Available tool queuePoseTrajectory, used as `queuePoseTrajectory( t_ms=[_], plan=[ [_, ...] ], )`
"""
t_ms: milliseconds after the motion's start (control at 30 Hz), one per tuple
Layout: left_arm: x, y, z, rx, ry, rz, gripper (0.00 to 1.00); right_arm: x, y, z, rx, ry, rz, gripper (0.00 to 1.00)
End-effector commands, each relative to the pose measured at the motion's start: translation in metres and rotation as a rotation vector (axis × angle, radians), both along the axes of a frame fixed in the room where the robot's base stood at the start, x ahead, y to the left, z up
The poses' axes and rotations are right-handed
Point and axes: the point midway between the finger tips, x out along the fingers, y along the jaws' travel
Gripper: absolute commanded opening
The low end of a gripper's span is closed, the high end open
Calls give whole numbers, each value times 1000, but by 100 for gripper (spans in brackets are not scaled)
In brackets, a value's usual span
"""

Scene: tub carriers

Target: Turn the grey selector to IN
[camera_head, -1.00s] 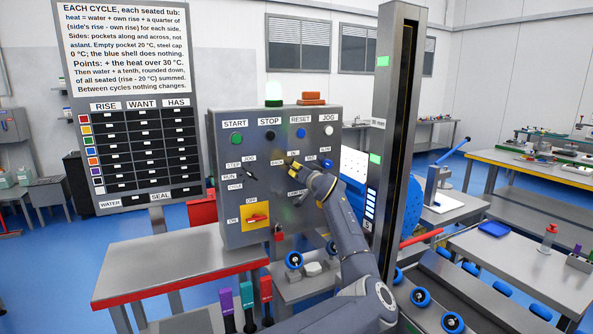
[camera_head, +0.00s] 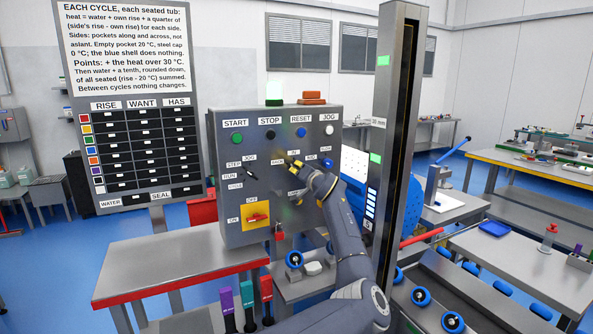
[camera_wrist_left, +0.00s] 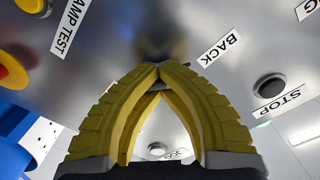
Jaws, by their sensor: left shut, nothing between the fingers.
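The grey control panel (camera_head: 232,205) stands upright in the head view. My left gripper (camera_head: 293,163) is in front of its upper middle, among small labels including BACK and IN. The gripper covers the spot where the grey selector would be, so I cannot read its setting. In the left wrist view the yellow fingers (camera_wrist_left: 159,67) are shut tip to tip with nothing between them. A dark blurred shape shows just beyond the tips; I cannot tell whether it is the selector or a reflection, or whether they touch. The BACK label (camera_wrist_left: 219,49) is right of the tips. My right gripper is not in view.
A black selector (camera_head: 249,173) is left of my gripper. A red switch on a yellow plate (camera_head: 256,217) is below it, and several push buttons are above. A tall grey post (camera_head: 398,130) stands close to the right of my arm. A red-edged table (camera_head: 180,265) is at the lower left.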

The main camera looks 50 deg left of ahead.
Motion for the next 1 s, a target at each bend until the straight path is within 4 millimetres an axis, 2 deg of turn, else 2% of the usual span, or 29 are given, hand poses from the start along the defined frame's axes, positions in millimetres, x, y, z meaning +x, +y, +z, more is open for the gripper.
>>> queuePoseTrajectory(
  t_ms=[33,600,1000],
  plan=[
    [2,-2,7,20,26,-6,0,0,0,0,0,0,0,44],
    [4,-3,4,151,524,-7,0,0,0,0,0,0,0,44],
    [5,-3,3,212,757,-8,0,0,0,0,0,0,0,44]
  ],
)
